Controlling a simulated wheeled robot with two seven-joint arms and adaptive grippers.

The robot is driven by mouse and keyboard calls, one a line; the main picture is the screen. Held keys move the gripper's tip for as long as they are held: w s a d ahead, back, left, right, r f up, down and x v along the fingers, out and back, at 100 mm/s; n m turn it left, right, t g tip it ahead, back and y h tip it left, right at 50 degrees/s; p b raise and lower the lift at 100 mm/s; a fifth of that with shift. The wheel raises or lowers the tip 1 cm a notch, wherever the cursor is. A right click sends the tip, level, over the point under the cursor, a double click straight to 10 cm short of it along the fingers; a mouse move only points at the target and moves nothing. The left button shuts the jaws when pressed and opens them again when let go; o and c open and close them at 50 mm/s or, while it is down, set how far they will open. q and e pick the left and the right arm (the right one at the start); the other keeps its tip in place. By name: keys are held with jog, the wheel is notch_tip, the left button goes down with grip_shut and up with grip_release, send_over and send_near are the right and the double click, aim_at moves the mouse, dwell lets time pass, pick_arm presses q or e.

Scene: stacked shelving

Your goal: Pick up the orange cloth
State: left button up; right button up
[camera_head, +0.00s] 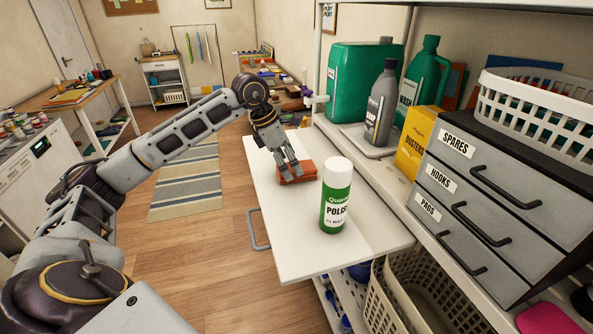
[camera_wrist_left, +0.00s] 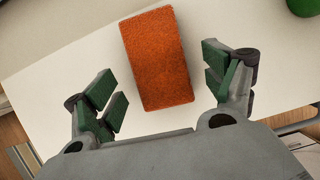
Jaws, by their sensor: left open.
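The orange cloth (camera_head: 298,173) is a folded rectangular block lying on a white pull-out board (camera_head: 277,230). It also shows in the left wrist view (camera_wrist_left: 158,60), lying between and just ahead of the fingers. My left gripper (camera_head: 288,171) is over the cloth in the head view, with its fingers partly hiding it. In the left wrist view my left gripper (camera_wrist_left: 165,88) is open, one green-padded finger on each side of the cloth, with gaps on both sides. I cannot tell how high the fingers are above the board. My right gripper is out of view.
A white and green polish can (camera_head: 336,196) stands upright on the board near the cloth. Shelving at the right holds green jugs (camera_head: 419,75), a yellow dusters box (camera_head: 416,145) and grey labelled drawers (camera_head: 470,215). A beige basket (camera_head: 420,290) stands below. The board's front is clear.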

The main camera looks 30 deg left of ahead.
pick_arm(q)
jog(key=shift+x, duration=0.85)
jog(key=shift+d+f, duration=0.1)
jog(key=shift+f, duration=0.05)
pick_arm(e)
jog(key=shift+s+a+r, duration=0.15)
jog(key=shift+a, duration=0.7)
pick_arm(q)
jog(key=shift+c, duration=0.3)
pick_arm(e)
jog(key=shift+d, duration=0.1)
pick_arm(q)
jog(key=c, duration=1)
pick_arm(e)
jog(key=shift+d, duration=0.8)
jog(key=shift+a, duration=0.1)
